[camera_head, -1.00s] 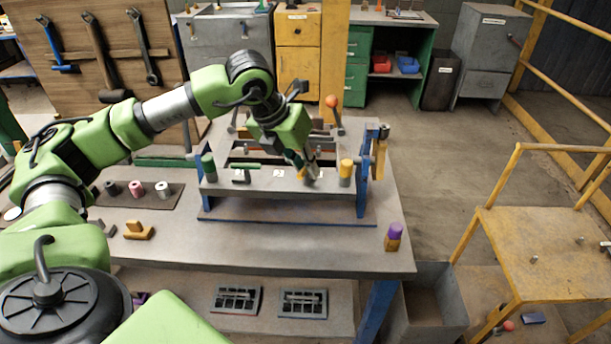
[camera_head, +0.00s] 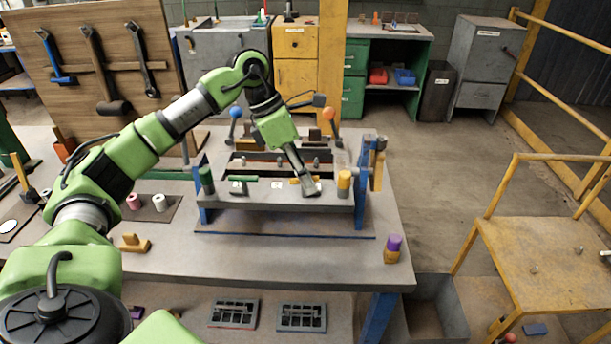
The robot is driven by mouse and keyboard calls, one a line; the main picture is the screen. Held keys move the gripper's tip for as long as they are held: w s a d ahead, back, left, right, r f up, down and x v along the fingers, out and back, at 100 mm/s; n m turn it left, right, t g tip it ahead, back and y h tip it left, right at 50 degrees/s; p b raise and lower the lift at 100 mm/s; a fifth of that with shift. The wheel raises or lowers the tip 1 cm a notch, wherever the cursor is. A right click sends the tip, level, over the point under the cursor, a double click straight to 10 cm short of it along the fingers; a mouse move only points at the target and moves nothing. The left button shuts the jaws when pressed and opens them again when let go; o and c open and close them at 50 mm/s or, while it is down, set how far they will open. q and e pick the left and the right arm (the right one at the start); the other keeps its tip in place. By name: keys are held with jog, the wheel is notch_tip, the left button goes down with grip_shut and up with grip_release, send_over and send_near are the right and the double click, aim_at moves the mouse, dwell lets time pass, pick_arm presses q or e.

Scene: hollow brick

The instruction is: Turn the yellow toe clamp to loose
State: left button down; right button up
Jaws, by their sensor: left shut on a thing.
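The yellow toe clamp (camera_head: 294,181) shows as a small yellow piece on the front rail of the blue and grey fixture (camera_head: 262,202). My left gripper (camera_head: 312,188) reaches down to the rail right beside it and is shut on it. The fingers hide most of the clamp, so its exact angle cannot be told. A clamp with a green bar (camera_head: 243,179) sits further left on the same rail. My right gripper is not in view.
A green cylinder (camera_head: 206,180) and a yellow-topped cylinder (camera_head: 344,184) stand at the rail's ends. Blue-knobbed (camera_head: 236,112) and orange-knobbed (camera_head: 328,113) levers rise behind. A purple-topped piece (camera_head: 394,245) stands at the bench's right corner.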

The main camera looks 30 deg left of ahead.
pick_arm(q)
jog(key=shift+m+g, duration=0.5)
jog(key=shift+m, duration=0.7)
jog(key=c, duration=2)
grip_release()
jog(key=shift+c, duration=0.2)
jog(key=shift+s, duration=0.1)
jog(key=v, duration=1.2)
